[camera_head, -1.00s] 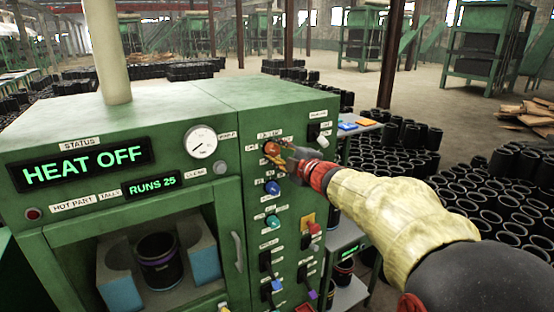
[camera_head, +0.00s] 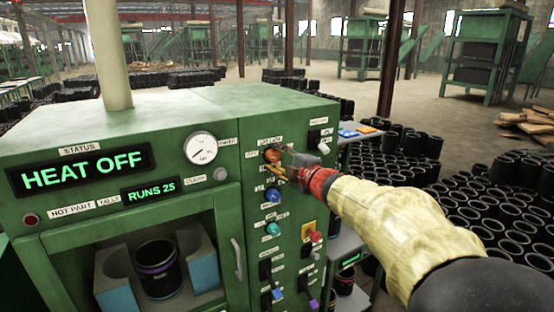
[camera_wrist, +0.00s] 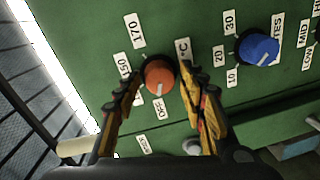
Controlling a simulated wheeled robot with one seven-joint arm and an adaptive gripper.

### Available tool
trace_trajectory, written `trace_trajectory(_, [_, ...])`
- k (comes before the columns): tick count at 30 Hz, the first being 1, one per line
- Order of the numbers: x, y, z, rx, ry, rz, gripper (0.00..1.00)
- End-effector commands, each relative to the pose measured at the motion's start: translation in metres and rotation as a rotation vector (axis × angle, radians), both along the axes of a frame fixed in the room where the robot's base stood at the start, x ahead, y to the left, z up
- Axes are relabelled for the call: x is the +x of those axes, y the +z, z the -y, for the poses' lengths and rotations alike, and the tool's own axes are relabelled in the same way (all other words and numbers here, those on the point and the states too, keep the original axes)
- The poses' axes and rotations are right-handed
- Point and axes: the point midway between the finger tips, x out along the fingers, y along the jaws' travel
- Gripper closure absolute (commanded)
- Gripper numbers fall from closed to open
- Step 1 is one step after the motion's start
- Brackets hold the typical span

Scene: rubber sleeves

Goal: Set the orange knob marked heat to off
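The orange knob (camera_head: 272,156) is at the top of the green control panel. In the wrist view the orange knob (camera_wrist: 158,74) has labels around it reading 150, 170, °C and OFF, and its white mark points down toward the OFF label. My gripper (camera_wrist: 159,86) is open, with one finger on each side of the knob and a small gap visible beside it. In the head view my gripper (camera_head: 284,172) is at the panel just below and right of the knob. The status display (camera_head: 82,168) reads HEAT OFF.
A blue knob (camera_wrist: 258,49) is beside the orange one; in the head view the blue knob (camera_head: 272,194) is below it. A teal knob (camera_head: 273,229) and several switches sit lower. A white-tipped switch (camera_head: 323,148) is at right. Black sleeves (camera_head: 480,215) stand on the floor.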

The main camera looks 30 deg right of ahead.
Motion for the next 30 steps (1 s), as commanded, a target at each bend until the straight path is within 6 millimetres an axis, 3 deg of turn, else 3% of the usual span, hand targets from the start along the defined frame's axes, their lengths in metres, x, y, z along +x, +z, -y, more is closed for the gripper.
trace_trajectory(14, [-0.005, 0.002, 0.001, 0.0, -0.001, 0.002, 0.51])
trace_trajectory(30, [-0.1, 0.009, 0.005, -0.001, -0.004, 0.001, 0.51])
